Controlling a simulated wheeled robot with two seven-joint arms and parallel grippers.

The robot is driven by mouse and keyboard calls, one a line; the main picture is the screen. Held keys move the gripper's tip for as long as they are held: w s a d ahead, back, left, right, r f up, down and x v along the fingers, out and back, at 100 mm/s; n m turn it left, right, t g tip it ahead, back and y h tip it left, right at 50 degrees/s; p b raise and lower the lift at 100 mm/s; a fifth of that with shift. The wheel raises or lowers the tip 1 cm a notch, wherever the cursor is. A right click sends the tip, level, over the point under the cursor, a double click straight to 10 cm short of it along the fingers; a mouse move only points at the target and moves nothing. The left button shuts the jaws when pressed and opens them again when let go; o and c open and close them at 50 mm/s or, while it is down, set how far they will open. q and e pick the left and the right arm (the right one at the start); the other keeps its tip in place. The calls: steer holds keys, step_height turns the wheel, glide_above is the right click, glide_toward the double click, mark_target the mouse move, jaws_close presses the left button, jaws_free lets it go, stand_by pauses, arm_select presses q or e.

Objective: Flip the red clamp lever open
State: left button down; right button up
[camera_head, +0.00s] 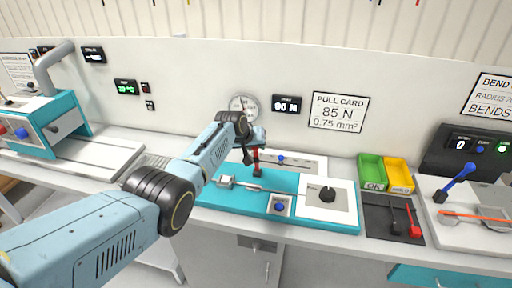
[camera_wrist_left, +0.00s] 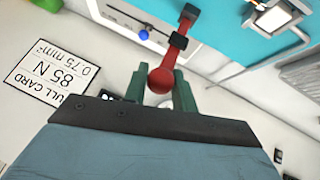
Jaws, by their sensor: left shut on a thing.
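The red clamp lever (camera_head: 257,165) stands on the teal pull tester bed (camera_head: 222,198) in the head view. In the left wrist view the red lever (camera_wrist_left: 176,50) ends in a red ball knob (camera_wrist_left: 161,80). My left gripper (camera_head: 253,150) is at the lever's top end in the head view. In the left wrist view its two green fingers (camera_wrist_left: 160,90) are on either side of the ball knob and shut on it. The lever's base is partly hidden in the head view. My right gripper is not in view.
The bed carries a metal clamp rod (camera_head: 242,185), a black knob on a white plate (camera_head: 328,195) and a blue button (camera_head: 279,207). Green (camera_head: 371,170) and yellow (camera_head: 398,172) bins stand to the right. A pull card (camera_head: 339,111) is on the wall behind.

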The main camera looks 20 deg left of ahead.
arm_select(q)
steer(key=shift+d, duration=0.15)
steer(key=c, duration=1.4)
jaws_free()
steer(key=shift+o, duration=1.2)
steer(key=shift+w+f, duration=0.15)
steer(key=shift+w, duration=0.05)
steer(key=shift+s, duration=0.15)
steer(key=shift+s+r+p, duration=0.15)
steer(key=shift+r+p, duration=0.3)
steer(key=p+v, duration=0.2)
steer(key=v, duration=1)
steer(key=shift+r, duration=0.2)
